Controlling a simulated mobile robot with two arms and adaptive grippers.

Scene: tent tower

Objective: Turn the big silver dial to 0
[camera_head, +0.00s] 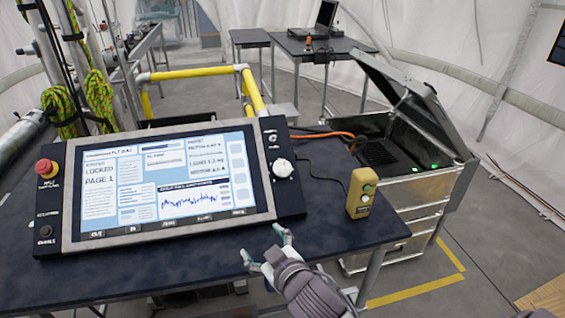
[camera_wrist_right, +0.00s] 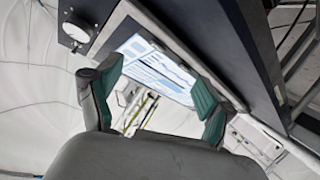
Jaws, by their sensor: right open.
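The big silver dial (camera_head: 282,168) is a round pale knob on the right side of the dark control panel, beside the screen. I cannot read a number or mark on it. In the right wrist view the dial (camera_wrist_right: 75,33) shows at the upper left, apart from the fingers. My right gripper (camera_head: 264,247) is open and empty near the table's front edge, in front of and below the dial. Its two green-padded fingers (camera_wrist_right: 158,82) stand apart in the wrist view. My left gripper is not in view.
The panel's screen (camera_head: 165,180) reads "LOCKED PAGE 1". A red emergency button (camera_head: 46,168) is at its left. A yellow button box (camera_head: 361,193) stands on the dark table (camera_head: 330,232), right of the dial. An open metal case (camera_head: 432,190) stands beyond the table's right edge.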

